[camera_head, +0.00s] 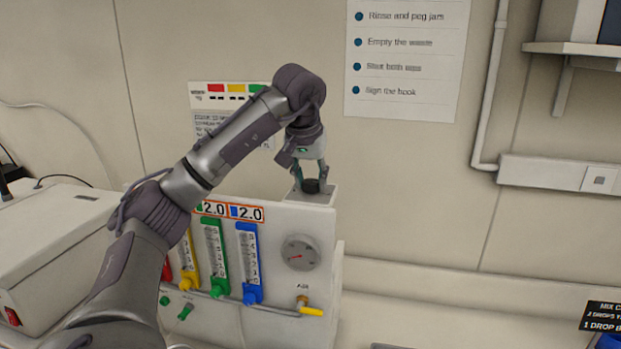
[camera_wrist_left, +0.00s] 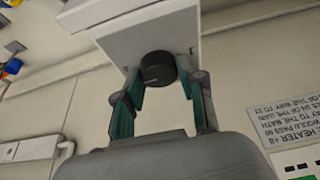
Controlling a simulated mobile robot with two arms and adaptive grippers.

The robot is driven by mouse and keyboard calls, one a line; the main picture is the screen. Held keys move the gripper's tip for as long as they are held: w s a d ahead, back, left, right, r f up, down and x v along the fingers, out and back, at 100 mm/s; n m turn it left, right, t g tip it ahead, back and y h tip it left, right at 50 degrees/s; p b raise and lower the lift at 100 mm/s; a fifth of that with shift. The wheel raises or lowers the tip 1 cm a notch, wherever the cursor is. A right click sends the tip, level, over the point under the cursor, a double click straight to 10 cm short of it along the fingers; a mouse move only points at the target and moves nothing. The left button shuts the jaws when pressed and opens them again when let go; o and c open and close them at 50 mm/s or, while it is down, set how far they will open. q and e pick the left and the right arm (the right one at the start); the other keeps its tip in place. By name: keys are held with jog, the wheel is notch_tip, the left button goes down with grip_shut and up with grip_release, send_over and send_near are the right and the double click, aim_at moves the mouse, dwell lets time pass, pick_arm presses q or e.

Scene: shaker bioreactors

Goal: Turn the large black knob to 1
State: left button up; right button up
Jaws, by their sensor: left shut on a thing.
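The large black knob (camera_head: 311,186) sits on top of the white raised block (camera_head: 325,196) at the right end of the gas panel. In the left wrist view the knob (camera_wrist_left: 158,68) is round and dark, on the white housing (camera_wrist_left: 160,32). My left gripper (camera_head: 312,182) reaches down from above and is shut on the knob, one finger on each side. The fingers also show in the left wrist view (camera_wrist_left: 160,88), flanking the knob. I cannot read the knob's marks or its setting. My right gripper is not in view.
The panel front carries yellow (camera_head: 188,262), green (camera_head: 215,257) and blue (camera_head: 249,263) flow tubes, a round gauge (camera_head: 300,252) and a yellow-handled valve (camera_head: 311,311). A white box (camera_head: 55,250) stands at left. A wall list (camera_head: 405,60) hangs behind.

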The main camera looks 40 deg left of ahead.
pick_arm(q)
jog(key=n+g+y, duration=0.1)
jog(key=n, duration=0.3)
jog(key=shift+w+d+n, duration=0.1)
jog(key=shift+n, duration=0.3)
jog(key=n+g+y, duration=0.1)
jog(key=n, duration=0.2)
jog(key=shift+r+n+g, duration=0.1)
jog(key=shift+n+g, duration=0.2)
jog(key=n+g, duration=0.1)
jog(key=n, duration=0.3)
jog(key=shift+w+n+g, duration=0.15)
jog(key=shift+n+g, duration=0.15)
jog(key=shift+g, duration=0.1)
jog(key=n+g, duration=0.1)
jog(key=n, duration=0.2)
jog(key=shift+w+n, duration=0.1)
jog(key=shift+n, duration=0.2)
jog(key=n+g, duration=0.1)
jog(key=n, duration=0.1)
jog(key=n+g+h, duration=0.1)
jog(key=n, duration=0.2)
jog(key=shift+w, duration=0.1)
jog(key=n+h, duration=0.1)
jog(key=n, duration=0.3)
jog(key=shift+g, duration=0.4)
jog(key=shift+n+h, duration=0.3)
jog(key=shift+f+n, duration=0.25)
jog(key=shift+n, duration=0.05)
